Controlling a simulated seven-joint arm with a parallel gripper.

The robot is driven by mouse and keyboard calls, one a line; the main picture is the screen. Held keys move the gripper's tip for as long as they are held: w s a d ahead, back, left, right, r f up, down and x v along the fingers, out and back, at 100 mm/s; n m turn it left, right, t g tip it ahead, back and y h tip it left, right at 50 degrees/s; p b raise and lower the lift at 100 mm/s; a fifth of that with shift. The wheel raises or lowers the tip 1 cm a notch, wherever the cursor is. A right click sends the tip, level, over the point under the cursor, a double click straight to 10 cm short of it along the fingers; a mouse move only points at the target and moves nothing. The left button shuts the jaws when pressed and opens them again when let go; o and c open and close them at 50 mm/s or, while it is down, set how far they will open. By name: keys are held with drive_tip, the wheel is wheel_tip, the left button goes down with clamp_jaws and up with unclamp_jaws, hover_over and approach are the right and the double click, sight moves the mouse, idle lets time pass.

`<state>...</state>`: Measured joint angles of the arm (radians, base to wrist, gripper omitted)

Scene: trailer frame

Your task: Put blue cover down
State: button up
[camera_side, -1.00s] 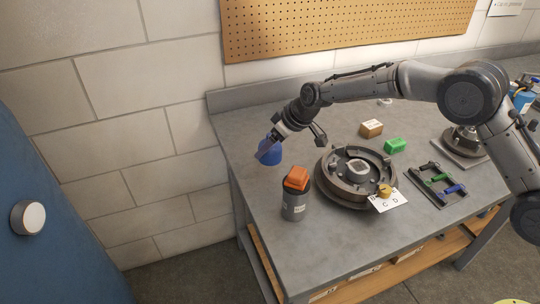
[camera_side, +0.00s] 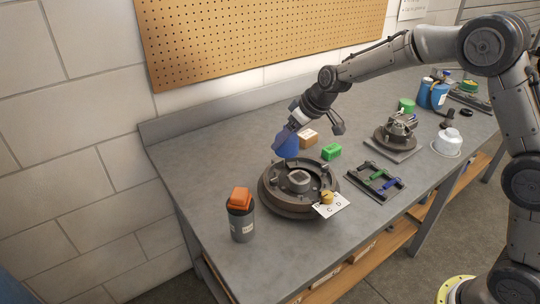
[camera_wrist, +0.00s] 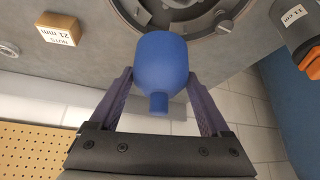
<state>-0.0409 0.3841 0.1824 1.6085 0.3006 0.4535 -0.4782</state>
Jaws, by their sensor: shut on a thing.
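The blue cover (camera_side: 287,148) is held in my gripper (camera_side: 285,137), above the bench at the back left of the round dark metal drum (camera_side: 270,200). In the wrist view the cover (camera_wrist: 161,60) is a rounded blue body with a narrow neck, and my gripper (camera_wrist: 160,78) has one finger on each side of it. The cover's lower edge appears close to the drum's back rim in the side view; I cannot tell the height between them.
A cardboard-coloured box (camera_side: 308,138) and a green box (camera_side: 331,152) stand behind the drum. A grey can with an orange top (camera_side: 241,215) stands front left. A lettered white card (camera_side: 331,205) lies at the drum's front right. A dark tool tray (camera_side: 376,182) is farther right. The bench's back left is clear.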

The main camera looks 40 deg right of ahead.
drive_tip(key=shift+m, duration=0.4)
drive_tip(key=w+d+f, duration=0.1)
drive_tip(key=w+f, duration=0.1)
drive_tip(key=w, duration=0.2)
drive_tip(key=w+d+f, duration=0.1)
drive_tip(key=w+f, duration=0.2)
drive_tip(key=w, duration=0.1)
drive_tip(key=w+d+f, duration=0.2)
drive_tip(key=w, duration=0.2)
drive_tip(key=shift+w+f, duration=0.2)
drive_tip(key=shift+w, duration=0.15)
drive_tip(key=shift+w+f, duration=0.15)
drive_tip(key=shift+f, duration=1.65)
drive_tip(key=shift+f, duration=0.1)
drive_tip(key=o, duration=1.2)
drive_tip(key=shift+c, duration=0.2)
